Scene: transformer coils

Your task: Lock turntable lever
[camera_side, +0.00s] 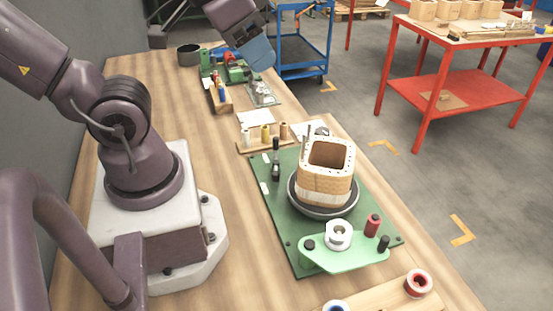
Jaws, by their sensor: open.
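The turntable (297,205) is a dark round disc on a green base plate (283,225). A square tan coil with an open middle (318,188) stands on it. A black upright lever-like handle (276,160) is on the plate, left of and behind the turntable; I take it as the lever, but cannot tell whether it is locked. My gripper (262,60), with a blue-grey end, is high at the top middle, well away from the turntable and handle. It is open, with nothing seen in it; its fingers are hard to make out.
A white spool (339,234), a red spool (373,225) and a black knob (384,243) are at the plate's front. Behind the plate is a wooden rack of small pegs (263,144). A blue cart (302,48) and red table (462,88) stand beyond the bench.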

